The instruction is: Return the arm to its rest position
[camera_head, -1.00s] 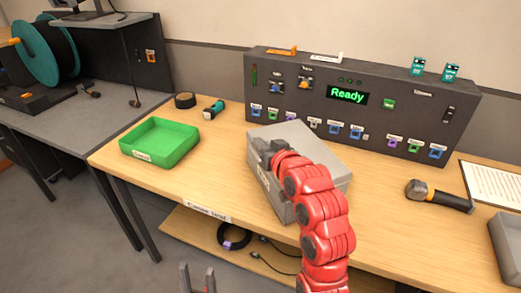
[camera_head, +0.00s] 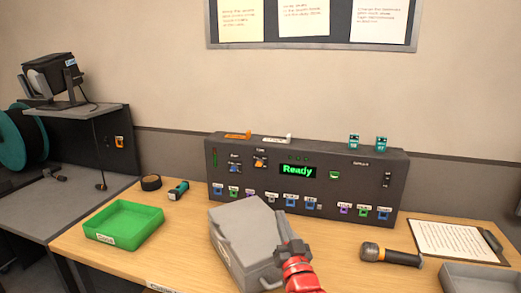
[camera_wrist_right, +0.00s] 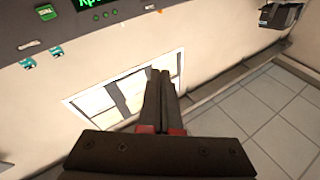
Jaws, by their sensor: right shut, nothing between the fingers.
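My right arm's red links come in from the bottom of the head view. The right gripper (camera_head: 287,252) is dark grey and appears in front of the right side of a grey case (camera_head: 245,240) on the wooden table. I cannot tell from this view whether it touches the case. In the right wrist view the two dark fingers (camera_wrist_right: 159,76) are together, with nothing between them. My left gripper is not in view.
A dark console (camera_head: 310,180) with a green "Ready" display stands at the back. A green tray (camera_head: 123,222) is at the left, and a microphone (camera_head: 390,255), a paper clipboard (camera_head: 455,240) and a grey tray (camera_head: 480,275) are at the right. Table between the case and green tray is clear.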

